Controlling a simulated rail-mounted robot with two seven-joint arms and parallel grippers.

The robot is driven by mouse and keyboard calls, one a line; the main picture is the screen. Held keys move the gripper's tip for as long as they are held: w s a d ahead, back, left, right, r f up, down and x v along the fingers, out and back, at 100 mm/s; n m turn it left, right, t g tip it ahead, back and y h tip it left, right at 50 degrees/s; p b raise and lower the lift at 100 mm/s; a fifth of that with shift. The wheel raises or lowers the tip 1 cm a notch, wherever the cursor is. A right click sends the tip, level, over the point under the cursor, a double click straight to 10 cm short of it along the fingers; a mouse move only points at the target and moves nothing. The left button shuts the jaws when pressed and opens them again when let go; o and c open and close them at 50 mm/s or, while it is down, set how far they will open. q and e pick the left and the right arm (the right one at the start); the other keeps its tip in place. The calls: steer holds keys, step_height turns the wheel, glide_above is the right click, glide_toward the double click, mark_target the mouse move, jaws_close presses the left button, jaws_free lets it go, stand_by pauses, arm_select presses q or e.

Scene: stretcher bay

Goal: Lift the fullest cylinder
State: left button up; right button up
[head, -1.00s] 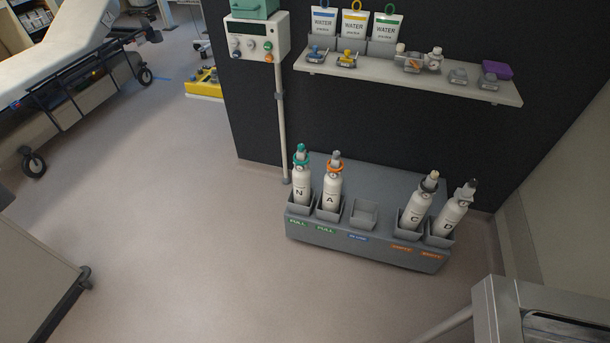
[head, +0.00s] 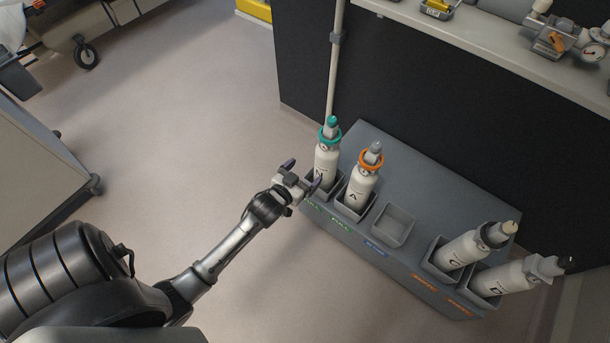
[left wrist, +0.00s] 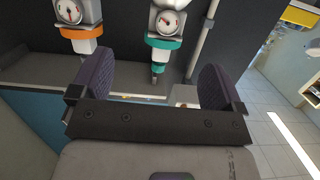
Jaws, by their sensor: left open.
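Cylinder N (head: 326,166), with a teal collar, and cylinder A (head: 362,187), with an orange collar, stand in the left slots of the grey rack. Cylinders C (head: 462,250) and D (head: 506,277) lean in its right slots. My left gripper (head: 302,177) is open and empty just left of N; contact is unclear. In the left wrist view, N's teal collar (left wrist: 164,42) and gauge appear between and beyond the open fingers (left wrist: 157,84). A's orange collar (left wrist: 80,46) and gauge are at upper left. My right gripper is not in view.
The grey rack (head: 330,227) has an empty middle slot (head: 394,224). Green labels mark N and A, orange ones C and D. A pale pole (head: 335,75) rises behind N. A shelf (head: 480,45) overhangs at upper right. Floor left of the rack is clear.

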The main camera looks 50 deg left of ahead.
mark_target(329, 140)
arm_select(q)
steer(key=w+a+b, duration=0.1)
steer(key=w+b, duration=0.1)
steer(key=w, duration=0.3)
steer(key=w+a+f+t+b, duration=0.1)
steer(key=w+b, duration=0.1)
steer(key=w, duration=0.3)
steer(key=w+a+t+b, duration=0.1)
steer(key=w+a+b, duration=0.1)
steer(key=w, duration=0.3)
steer(key=shift+f+b, duration=0.25)
steer(key=shift+b, duration=0.35)
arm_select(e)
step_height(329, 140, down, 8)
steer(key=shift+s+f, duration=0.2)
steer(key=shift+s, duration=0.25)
arm_select(q)
steer(key=shift+c, duration=0.2)
jaws_close()
steer(key=c, duration=0.6)
jaws_free()
jaws_close()
steer(key=shift+w+r, duration=0.1)
steer(key=shift+r, duration=0.2)
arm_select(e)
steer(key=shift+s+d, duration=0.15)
